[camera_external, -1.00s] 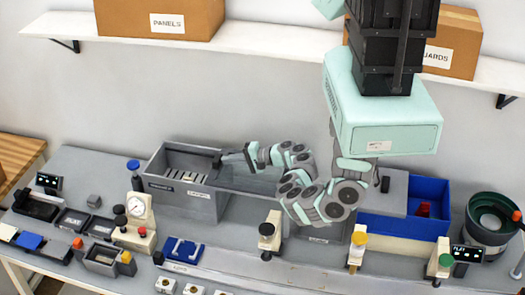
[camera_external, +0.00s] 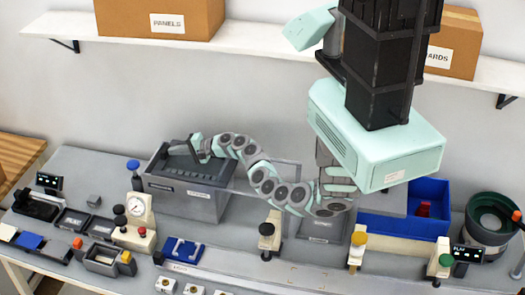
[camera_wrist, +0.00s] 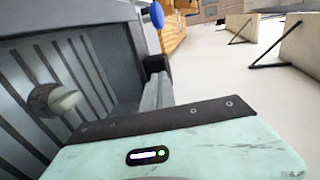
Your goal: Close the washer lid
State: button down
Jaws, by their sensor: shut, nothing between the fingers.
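The washer (camera_external: 187,200) is a grey box at the left of the bench with labels on its front. My gripper (camera_external: 180,149) is over the back of its top, shut and empty. The washer's top looks dark and ribbed beneath my gripper; I cannot tell lid from interior there, or whether they touch. In the wrist view the washer's grey wall (camera_wrist: 85,22) and ribbed inside fill the left, with a round grey fitting (camera_wrist: 52,100) showing. My mint wrist housing covers the bottom. I cannot clearly pick out the lid in either view.
A clear panel (camera_external: 283,168) stands behind my arm, right of the washer. A gauge unit (camera_external: 138,208) stands close to the washer's left front. A blue bin (camera_external: 430,195) is at the right. A shelf (camera_external: 265,38) crosses the wall above.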

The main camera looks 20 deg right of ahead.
aim_at(166, 149)
jog(key=shift+r+b+x, duration=0.25)
jog(key=shift+b+x, duration=0.2)
jog(key=shift+x, duration=0.65)
jog(key=shift+r+b+x, duration=0.25)
jog(key=shift+b+x, duration=0.15)
jog(key=shift+x, duration=0.7)
jog(key=shift+a, duration=0.15)
jog(key=shift+f, duration=0.15)
jog(key=shift+s+d+r+p, duration=0.25)
jog(key=shift+r+p, duration=0.1)
jog(key=shift+p, duration=0.15)
jog(key=s+d, duration=0.1)
jog(key=d, duration=0.1)
jog(key=s+d, duration=0.1)
jog(key=shift+s+d+f+p, duration=0.15)
jog(key=shift+s+d+p, duration=0.05)
jog(key=shift+d+p, duration=0.15)
jog(key=shift+s+d, duration=0.2)
jog(key=shift+d, duration=0.05)
jog(key=shift+r+v, duration=0.1)
jog(key=shift+v, duration=1.95)
jog(key=shift+r+v, duration=0.15)
jog(key=shift+v, duration=1.95)
